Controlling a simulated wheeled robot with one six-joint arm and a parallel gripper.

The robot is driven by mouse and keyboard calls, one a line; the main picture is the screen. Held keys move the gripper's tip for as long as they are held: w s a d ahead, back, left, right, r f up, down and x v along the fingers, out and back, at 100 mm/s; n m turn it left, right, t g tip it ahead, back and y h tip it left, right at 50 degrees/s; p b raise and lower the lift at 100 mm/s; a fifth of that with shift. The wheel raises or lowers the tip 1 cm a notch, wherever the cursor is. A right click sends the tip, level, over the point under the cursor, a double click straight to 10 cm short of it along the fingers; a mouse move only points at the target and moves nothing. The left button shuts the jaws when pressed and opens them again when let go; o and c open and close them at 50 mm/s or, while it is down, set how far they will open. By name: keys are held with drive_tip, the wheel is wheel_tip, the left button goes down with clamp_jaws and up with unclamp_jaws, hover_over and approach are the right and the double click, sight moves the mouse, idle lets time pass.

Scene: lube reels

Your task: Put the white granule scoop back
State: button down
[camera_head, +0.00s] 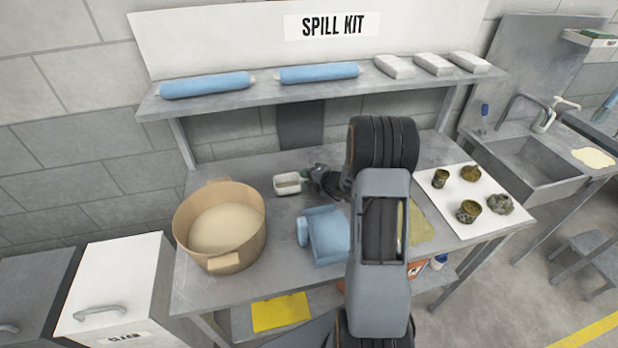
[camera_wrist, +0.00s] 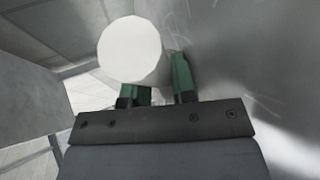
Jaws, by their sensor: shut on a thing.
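The white granule scoop (camera_head: 287,184) is held above the grey bench, just right of the round tan tub (camera_head: 184,232). My gripper (camera_head: 306,175) is shut on the scoop's right end, and the scoop points left. In the wrist view, the green fingers of my gripper (camera_wrist: 160,80) flank a round white end of the scoop (camera_wrist: 133,50). The tub holds pale granules (camera_head: 226,229) with a fairly level surface. The scoop is outside the tub, apart from its rim. I cannot tell how high it is above the bench.
A white mat (camera_head: 459,205) with several dark, dirty pieces lies at the right. A shelf (camera_head: 300,95) with blue rolls and white packs runs above. A white bin (camera_head: 112,282) stands at lower left.

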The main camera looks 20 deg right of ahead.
drive_tip(key=shift+f, duration=0.25)
drive_tip(key=c, duration=0.9)
unclamp_jaws()
drive_tip(key=shift+c, duration=0.2)
